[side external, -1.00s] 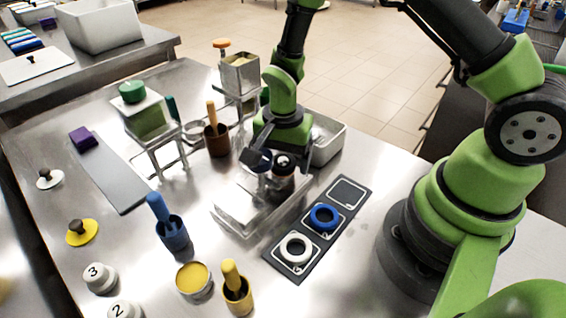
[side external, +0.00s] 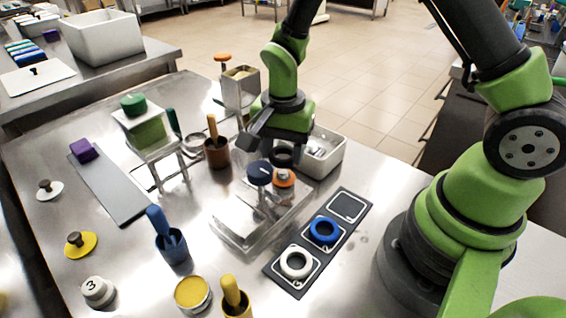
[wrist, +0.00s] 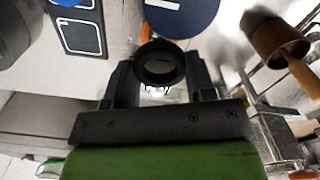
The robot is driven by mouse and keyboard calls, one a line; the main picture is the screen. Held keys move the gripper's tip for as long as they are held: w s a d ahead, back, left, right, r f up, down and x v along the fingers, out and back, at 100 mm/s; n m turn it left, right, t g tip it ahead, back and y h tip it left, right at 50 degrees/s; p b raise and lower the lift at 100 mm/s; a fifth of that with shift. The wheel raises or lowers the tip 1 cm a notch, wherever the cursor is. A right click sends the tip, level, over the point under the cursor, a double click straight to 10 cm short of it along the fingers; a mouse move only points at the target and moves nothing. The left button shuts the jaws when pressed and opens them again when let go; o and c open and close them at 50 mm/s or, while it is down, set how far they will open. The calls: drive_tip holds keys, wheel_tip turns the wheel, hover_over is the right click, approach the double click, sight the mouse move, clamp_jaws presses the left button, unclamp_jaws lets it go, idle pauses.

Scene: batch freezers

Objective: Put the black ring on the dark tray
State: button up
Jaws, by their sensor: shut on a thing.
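The black ring (side external: 283,157) is held in my gripper (side external: 276,146), above a small post with an orange disc (side external: 284,178). In the wrist view the ring (wrist: 160,66) sits between the two fingers of my gripper (wrist: 158,72), its hole visible. The dark tray (side external: 272,268) lies on the steel table, right of the ring's stand. It carries a white ring (side external: 296,249) and a blue ring (side external: 323,220); its far square (side external: 347,207) is bare. Part of the tray (wrist: 80,28) shows at the upper left of the wrist view.
A clear stand (side external: 240,230) with a dark blue round top (side external: 259,168) is just below my gripper. A metal bin (side external: 325,155) stands behind, and a brown cup (side external: 217,150) to the left. The air above the tray is free.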

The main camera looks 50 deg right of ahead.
wheel_tip(320, 180, up, 4)
drive_tip(key=shift+f, duration=0.1)
drive_tip(key=r+n, duration=0.1)
drive_tip(key=n, duration=0.1)
drive_tip(key=d+r+n, duration=0.1)
drive_tip(key=n, duration=0.2)
drive_tip(key=s+d+r+n, duration=0.1)
drive_tip(key=n, duration=0.2)
drive_tip(key=shift+s+r, duration=0.1)
drive_tip(key=shift+r, duration=0.25)
drive_tip(key=w+f+n, duration=1)
drive_tip(key=f, duration=0.1)
drive_tip(key=shift+w+f, duration=0.15)
drive_tip(key=shift+w, duration=0.15)
drive_tip(key=shift+f, duration=2.5)
drive_tip(key=shift+f, duration=0.1)
